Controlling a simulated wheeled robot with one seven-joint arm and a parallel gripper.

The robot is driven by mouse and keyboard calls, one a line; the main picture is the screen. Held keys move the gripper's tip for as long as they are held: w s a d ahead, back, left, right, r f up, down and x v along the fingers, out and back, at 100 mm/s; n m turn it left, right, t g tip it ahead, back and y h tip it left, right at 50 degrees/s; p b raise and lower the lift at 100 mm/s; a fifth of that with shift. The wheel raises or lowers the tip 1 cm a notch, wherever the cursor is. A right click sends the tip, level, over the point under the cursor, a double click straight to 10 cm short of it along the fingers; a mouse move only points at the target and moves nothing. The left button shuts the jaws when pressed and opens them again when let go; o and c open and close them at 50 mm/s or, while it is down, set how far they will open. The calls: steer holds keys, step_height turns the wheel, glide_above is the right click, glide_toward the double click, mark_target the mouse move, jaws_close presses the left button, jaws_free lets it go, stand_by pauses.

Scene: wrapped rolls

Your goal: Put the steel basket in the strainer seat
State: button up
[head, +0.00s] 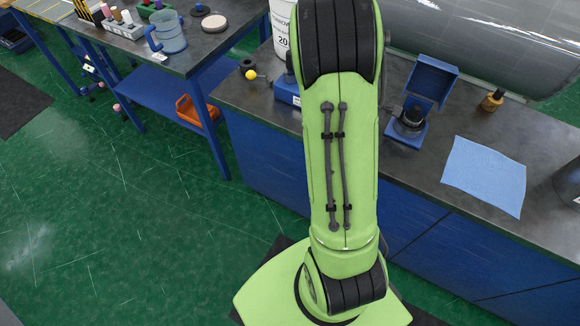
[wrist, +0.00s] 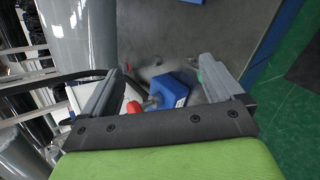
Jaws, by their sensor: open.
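My gripper (wrist: 160,68) is open in the wrist view, its two grey fingers apart on either side of a blue block. The blue block (wrist: 178,88) has a white label and a red-tipped handle (wrist: 134,107) beside it; I cannot tell whether the fingers touch it. In the head view a blue block (head: 287,90) shows partly behind my arm, which hides my gripper there. A blue fixture with a raised lid (head: 432,80) and a dark round part (head: 409,124) stands on the bench; it may be the strainer seat. I cannot make out the steel basket for certain.
On the bench (head: 395,185) are a light blue cloth (head: 485,175), a brass fitting (head: 492,101), a yellow ball (head: 251,75) and a white bucket (head: 281,32). A large grey cylinder (head: 480,35) lies behind. A second table at left holds a blue jug (head: 168,36).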

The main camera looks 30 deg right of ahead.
steer(key=s+a+r+m+t+y, duration=0.1)
steer(key=a+r+m+y, duration=0.3)
steer(key=a, duration=0.6)
steer(key=a+r+m+t+y, duration=0.1)
steer(key=a+r+m+y, duration=0.1)
steer(key=a+r, duration=0.6)
steer(key=s+a+r+m+y, duration=0.1)
steer(key=s+a+m+y, duration=0.2)
steer(key=s+a, duration=1)
steer(key=shift+a+r, duration=0.35)
steer(key=shift+a, duration=0.65)
steer(key=shift+s+d, duration=0.1)
steer(key=shift+s, duration=0.05)
